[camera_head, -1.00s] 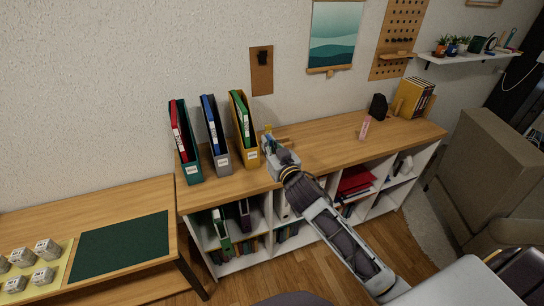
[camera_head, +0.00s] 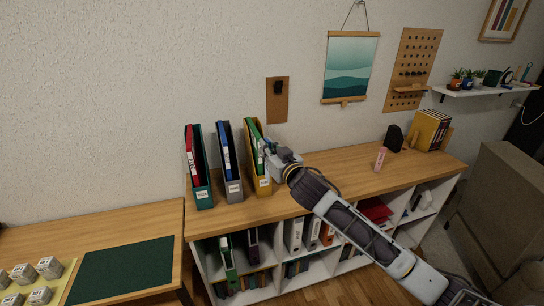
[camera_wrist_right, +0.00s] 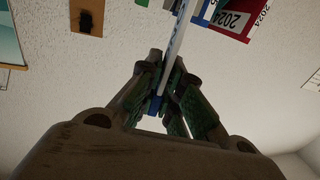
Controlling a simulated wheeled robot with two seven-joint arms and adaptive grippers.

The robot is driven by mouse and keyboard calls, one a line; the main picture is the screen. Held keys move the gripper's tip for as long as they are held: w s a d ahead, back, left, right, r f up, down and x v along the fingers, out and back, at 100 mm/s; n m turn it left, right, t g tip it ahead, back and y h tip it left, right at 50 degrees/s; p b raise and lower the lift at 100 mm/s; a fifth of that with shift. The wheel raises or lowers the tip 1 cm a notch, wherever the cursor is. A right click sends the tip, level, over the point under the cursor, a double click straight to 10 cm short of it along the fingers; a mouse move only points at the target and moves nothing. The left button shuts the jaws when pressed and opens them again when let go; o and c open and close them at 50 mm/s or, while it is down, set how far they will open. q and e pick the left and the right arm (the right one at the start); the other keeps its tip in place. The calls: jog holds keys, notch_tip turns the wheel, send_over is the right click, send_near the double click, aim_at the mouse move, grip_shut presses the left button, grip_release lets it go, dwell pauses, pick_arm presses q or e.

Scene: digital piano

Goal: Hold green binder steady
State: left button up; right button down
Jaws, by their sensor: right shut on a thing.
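The green binder (camera_head: 256,147) stands slightly tilted in a yellow magazine file (camera_head: 264,185) on the shelf top. My right gripper (camera_head: 268,150) reaches in from the right and is shut at the binder's right side. In the right wrist view the fingers (camera_wrist_right: 160,100) close on a thin edge-on panel, pale with a blue lower end. The fingers hide much of it, so its green cover is hard to make out there. My left gripper is not in view.
A grey file (camera_head: 234,188) with a blue binder and a teal file (camera_head: 204,195) with a red binder stand close on the left. A pink object (camera_head: 381,158) and yellow books (camera_head: 430,130) are farther right. The shelf top (camera_head: 335,168) between is mostly clear.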

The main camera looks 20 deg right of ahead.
jog(key=shift+w+a+f+n+y+b, duration=0.15)
jog(key=shift+w+n+y+b, duration=0.15)
jog(key=shift+w+y, duration=0.3)
pick_arm(q)
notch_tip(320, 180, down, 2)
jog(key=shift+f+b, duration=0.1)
jog(key=shift+b, duration=0.5)
pick_arm(e)
jog(key=w+d+f, duration=0.1)
jog(key=w+f, duration=0.2)
jog(key=f, duration=0.5)
jog(key=w+d+f+n+y, duration=0.1)
jog(key=w+d+f, duration=0.1)
jog(key=f, duration=0.6)
jog(key=shift+w+d+f+g+y, duration=0.2)
jog(key=shift+w+g+y, duration=0.1)
jog(key=shift+w, duration=0.35)
jog(key=shift+a, duration=0.1)
